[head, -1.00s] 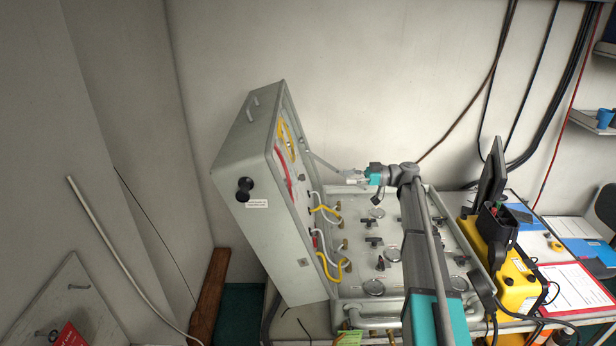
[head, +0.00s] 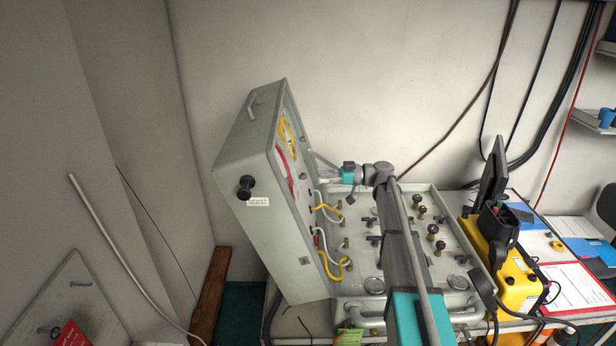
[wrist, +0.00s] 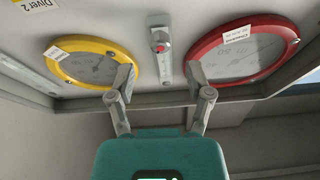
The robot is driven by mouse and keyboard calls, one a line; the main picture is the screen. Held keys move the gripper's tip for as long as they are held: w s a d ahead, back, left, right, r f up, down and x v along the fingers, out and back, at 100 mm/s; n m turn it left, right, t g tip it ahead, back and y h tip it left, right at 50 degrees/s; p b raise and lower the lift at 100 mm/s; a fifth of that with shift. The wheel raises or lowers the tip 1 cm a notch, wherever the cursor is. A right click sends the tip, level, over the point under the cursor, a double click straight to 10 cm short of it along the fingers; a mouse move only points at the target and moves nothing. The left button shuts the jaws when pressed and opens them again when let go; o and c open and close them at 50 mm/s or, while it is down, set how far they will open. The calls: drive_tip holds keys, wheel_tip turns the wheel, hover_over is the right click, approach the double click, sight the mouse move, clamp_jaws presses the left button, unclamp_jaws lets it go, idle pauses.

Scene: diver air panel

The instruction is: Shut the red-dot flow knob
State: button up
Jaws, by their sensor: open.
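In the wrist view a narrow metal strip (wrist: 161,58) with a red dot on it stands between a yellow-rimmed gauge (wrist: 92,60) and a red-rimmed gauge (wrist: 243,50). A small dark knob-like part (wrist: 157,37) shows on the strip above the dot; its setting is too small to tell. My gripper (wrist: 163,82) is open and empty, its two fingers spread below the strip and apart from it. In the head view my gripper (head: 326,179) is beside the face of the upright lid panel (head: 246,220); the strip cannot be made out there.
White and yellow hoses (head: 328,212) loop from the lid panel to the lower panel (head: 352,283), which carries several knobs and gauges under my arm. A yellow device (head: 518,285) stands at right. A pale wall rises behind.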

sight(303, 177)
drive_tip(key=shift+a, duration=2.5)
drive_tip(key=shift+c, duration=0.3)
clamp_jaws()
